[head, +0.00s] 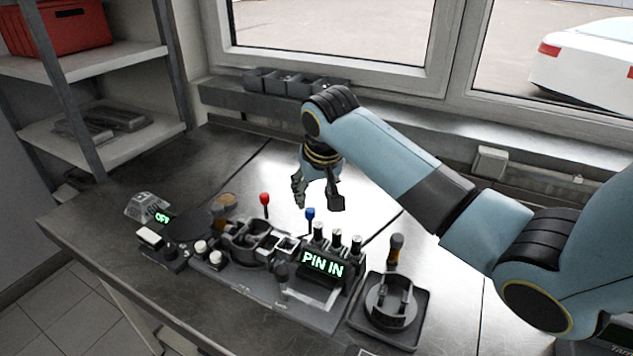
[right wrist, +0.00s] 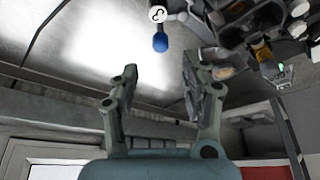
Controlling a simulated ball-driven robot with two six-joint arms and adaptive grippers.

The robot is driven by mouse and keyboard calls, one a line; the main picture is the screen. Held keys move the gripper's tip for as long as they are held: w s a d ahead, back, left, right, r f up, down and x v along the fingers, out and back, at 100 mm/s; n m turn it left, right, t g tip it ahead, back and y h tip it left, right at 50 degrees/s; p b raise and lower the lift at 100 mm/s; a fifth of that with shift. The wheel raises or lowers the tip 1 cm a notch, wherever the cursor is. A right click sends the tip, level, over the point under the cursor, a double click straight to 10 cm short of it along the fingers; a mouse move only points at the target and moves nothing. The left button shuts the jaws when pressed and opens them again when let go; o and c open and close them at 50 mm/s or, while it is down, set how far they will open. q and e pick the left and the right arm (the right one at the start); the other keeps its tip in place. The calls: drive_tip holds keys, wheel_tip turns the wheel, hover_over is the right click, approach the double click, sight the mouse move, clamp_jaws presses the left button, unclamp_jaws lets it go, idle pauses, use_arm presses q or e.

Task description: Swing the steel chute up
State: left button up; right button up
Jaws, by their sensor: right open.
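My right gripper (head: 318,202) is open and empty, pointing down above the back of the engine rig on the bench. A blue-knobbed lever (head: 310,213) stands just below and in front of its fingers. In the right wrist view, the blue knob (right wrist: 160,42) lies beyond the open fingertips (right wrist: 160,66), apart from them. A pale metal strip (head: 312,296) lies low at the front of the rig, below the display (head: 323,265) reading "PIN IN". I cannot tell for sure whether this strip is the steel chute. My left gripper is not in view.
A red-knobbed lever (head: 265,198) stands left of the blue one. A dark tray (head: 418,331) with a round part stands at the right. Grey bins (head: 290,82) sit by the window. The bench behind the rig is clear.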

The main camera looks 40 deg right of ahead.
drive_tip(key=v, duration=0.4)
drive_tip(key=shift+f, duration=0.1)
idle(0.4)
